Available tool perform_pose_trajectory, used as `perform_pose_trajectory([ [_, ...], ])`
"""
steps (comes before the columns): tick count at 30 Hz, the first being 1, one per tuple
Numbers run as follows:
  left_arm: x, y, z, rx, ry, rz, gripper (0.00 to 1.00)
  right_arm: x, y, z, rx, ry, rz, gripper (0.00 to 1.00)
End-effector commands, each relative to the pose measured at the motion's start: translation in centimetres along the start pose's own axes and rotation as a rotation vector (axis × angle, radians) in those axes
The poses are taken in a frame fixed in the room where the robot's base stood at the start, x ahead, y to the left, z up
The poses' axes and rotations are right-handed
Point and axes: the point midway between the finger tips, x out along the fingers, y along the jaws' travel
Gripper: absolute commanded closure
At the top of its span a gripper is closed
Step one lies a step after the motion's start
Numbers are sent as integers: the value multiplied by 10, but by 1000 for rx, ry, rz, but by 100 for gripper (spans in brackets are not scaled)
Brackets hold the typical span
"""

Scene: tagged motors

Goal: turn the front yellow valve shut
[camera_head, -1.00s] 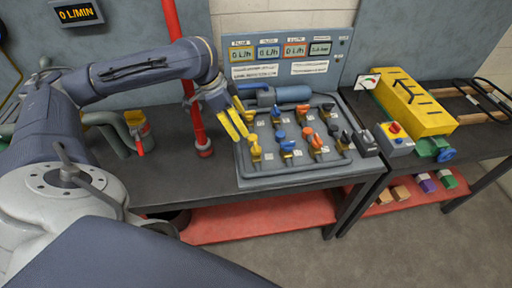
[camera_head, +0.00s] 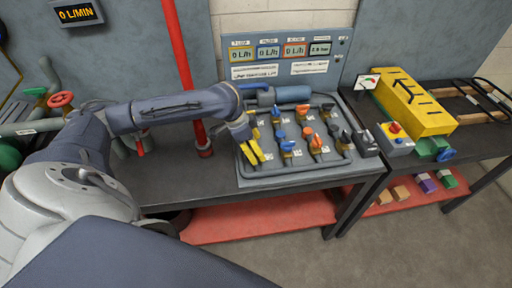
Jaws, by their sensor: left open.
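The valve board (camera_head: 297,172) is a grey tray of pipes and small valves on the table. The front yellow valve is there, at or just under the fingertips. Its yellow merges with the fingers, so I cannot tell whether they straddle or touch it. Blue valves (camera_head: 287,145) and orange valves (camera_head: 316,142) stand to the right of the fingers. My right gripper is not in view.
A red upright pipe (camera_head: 187,75) stands just behind my left forearm. A blue-grey cylinder (camera_head: 291,95) lies along the board's back edge. A grey box with a red knob (camera_head: 394,138) and a yellow case (camera_head: 414,104) are at the right. The table front is clear.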

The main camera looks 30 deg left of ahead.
Motion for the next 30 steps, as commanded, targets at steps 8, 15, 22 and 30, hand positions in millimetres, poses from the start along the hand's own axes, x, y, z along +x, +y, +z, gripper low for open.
perform_pose_trajectory([
  [8,2,0,0,0,0,0,29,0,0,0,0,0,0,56],
  [15,2,0,0,0,0,0,47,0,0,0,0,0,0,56],
  [22,2,0,0,0,0,0,73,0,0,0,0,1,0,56],
  [30,2,0,-1,1,2,0,89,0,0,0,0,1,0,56],
])
